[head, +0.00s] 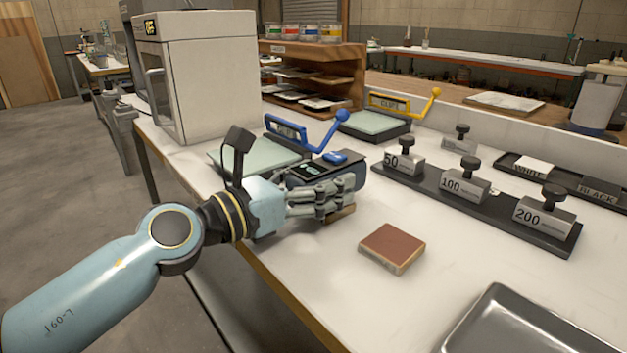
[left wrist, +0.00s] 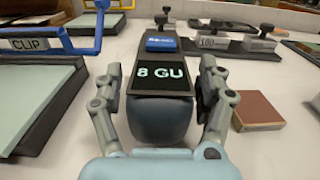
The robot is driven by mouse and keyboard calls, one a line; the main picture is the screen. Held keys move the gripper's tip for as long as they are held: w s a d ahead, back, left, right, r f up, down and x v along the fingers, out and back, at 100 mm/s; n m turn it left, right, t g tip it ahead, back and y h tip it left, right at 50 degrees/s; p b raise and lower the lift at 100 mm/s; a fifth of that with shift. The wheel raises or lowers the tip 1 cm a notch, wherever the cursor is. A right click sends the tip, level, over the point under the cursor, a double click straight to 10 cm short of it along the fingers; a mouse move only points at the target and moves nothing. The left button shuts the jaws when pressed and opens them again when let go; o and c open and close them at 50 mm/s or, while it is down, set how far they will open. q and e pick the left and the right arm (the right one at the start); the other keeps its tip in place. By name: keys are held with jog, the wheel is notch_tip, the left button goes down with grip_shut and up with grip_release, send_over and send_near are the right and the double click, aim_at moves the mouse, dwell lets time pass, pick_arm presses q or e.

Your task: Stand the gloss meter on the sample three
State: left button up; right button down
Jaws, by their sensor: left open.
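The gloss meter (head: 309,170) is a dark rounded box with a lit display and a blue top button, upright on the white bench. In the left wrist view the meter (left wrist: 160,105) reads "8 GU". My left gripper (head: 343,190) is open, with its fingers on either side of the meter; in the left wrist view the gripper (left wrist: 160,72) straddles it. A tan edge (head: 341,213) shows below the fingers; I cannot tell whether the meter rests on it. A reddish-brown sample tile (head: 392,246) lies to the right, also in the left wrist view (left wrist: 256,110). No sample number is legible.
A weight rack (head: 430,184) lies behind the tile. A dark metal tray (head: 500,322) is at front right. Bench around the tile is clear.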

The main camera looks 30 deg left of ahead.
pick_arm(q)
jog(key=shift+r, duration=0.25)
jog(key=v, duration=0.3)
jog(key=b+v, duration=0.1)
jog(key=v, duration=0.2)
jog(key=b+v, duration=0.1)
jog(key=v, duration=0.3)
jog(key=shift+f, duration=0.35)
jog(key=shift+r+b+v, duration=0.25)
jog(key=shift+b+v, duration=0.4)
jog(key=shift+v, duration=0.4)
jog(key=shift+w, duration=0.1)
